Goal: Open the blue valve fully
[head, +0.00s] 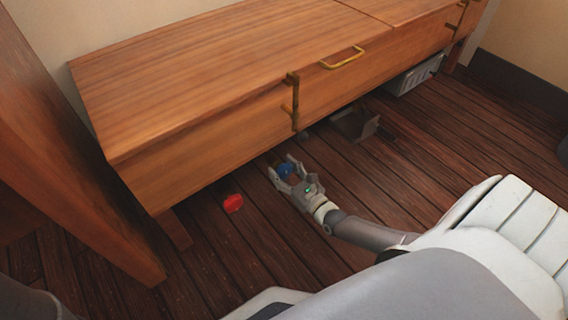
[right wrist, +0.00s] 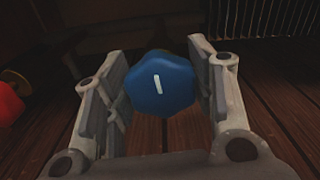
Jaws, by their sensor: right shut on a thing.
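The blue valve (head: 285,170) is a round knob low under the bench, just above the floor. In the right wrist view the blue valve (right wrist: 160,95) faces me, with a short white mark that stands nearly upright and leans slightly. My right gripper (head: 282,166) is at the valve, with one finger on each side of it, shut on it. The valve's stem behind the knob is hidden. My left gripper is not in view.
A red valve (head: 233,203) is to the left, near the floor; it also shows at the left edge of the right wrist view (right wrist: 9,103). The wooden bench (head: 220,130) overhangs this area. A dark open box (head: 355,125) and a pale crate (head: 413,77) are under it.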

